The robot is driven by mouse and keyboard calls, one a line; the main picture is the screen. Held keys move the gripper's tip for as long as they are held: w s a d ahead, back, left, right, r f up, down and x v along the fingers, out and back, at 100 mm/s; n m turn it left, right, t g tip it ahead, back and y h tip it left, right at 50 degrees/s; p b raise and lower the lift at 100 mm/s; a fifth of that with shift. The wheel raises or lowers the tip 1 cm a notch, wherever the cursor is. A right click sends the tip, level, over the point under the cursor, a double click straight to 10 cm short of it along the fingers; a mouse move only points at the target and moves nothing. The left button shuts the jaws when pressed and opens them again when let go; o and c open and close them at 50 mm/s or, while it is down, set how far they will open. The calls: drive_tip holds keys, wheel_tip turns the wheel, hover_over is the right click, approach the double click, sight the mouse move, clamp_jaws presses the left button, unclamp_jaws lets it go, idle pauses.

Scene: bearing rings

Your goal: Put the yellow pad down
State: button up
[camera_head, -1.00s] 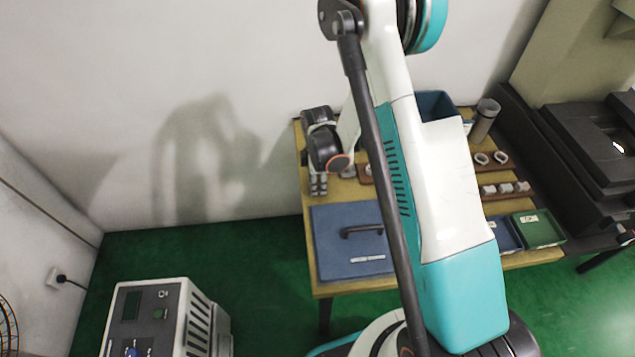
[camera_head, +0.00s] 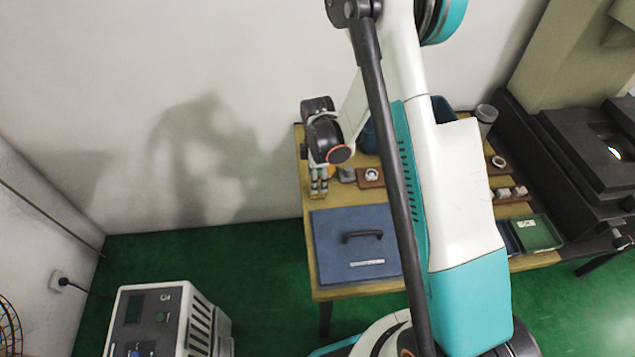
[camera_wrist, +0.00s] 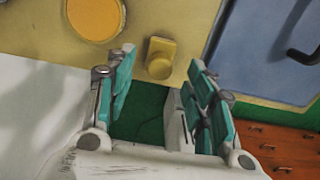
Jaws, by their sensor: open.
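A small yellow pad (camera_wrist: 161,58) with a rounded raised part sits on the wooden table top (camera_wrist: 50,35), close to its edge, in the wrist view. My gripper (camera_wrist: 158,72) is open, with one turquoise finger on each side of the pad and visible gaps between. The pad appears to rest on the table, free of the fingers. In the head view my gripper (camera_head: 319,186) points down over the table's left end; I cannot make out the pad there.
A round orange-yellow disc (camera_wrist: 96,16) lies near the pad. A blue panel (camera_head: 355,268) with a black handle lies in front of my gripper. Wooden holders with rings (camera_head: 371,177), a green tray (camera_head: 538,234) and a grey cylinder (camera_head: 486,117) stand farther right.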

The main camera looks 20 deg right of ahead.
drive_tip(key=s+r+m+t+p, duration=0.15)
drive_tip(key=s+r+m, duration=0.25)
drive_tip(key=r, duration=1)
drive_tip(key=s+r+m+t, duration=0.2)
drive_tip(key=s+r+m, duration=0.25)
drive_tip(key=r, duration=0.85)
drive_tip(key=s+r+m+t, duration=0.2)
drive_tip(key=s+r+m, duration=0.1)
drive_tip(key=s, duration=0.4)
drive_tip(key=s+r+m+t, duration=0.1)
drive_tip(key=s+r+m, duration=0.2)
drive_tip(key=s, duration=0.3)
drive_tip(key=shift+s+r+m+t, duration=0.35)
drive_tip(key=shift+s+m, duration=0.05)
drive_tip(key=shift+m, duration=0.25)
drive_tip(key=shift+f, duration=0.3)
drive_tip(key=shift+w+a+r, duration=0.1)
drive_tip(key=shift+a, duration=0.05)
drive_tip(key=shift+c, duration=0.4)
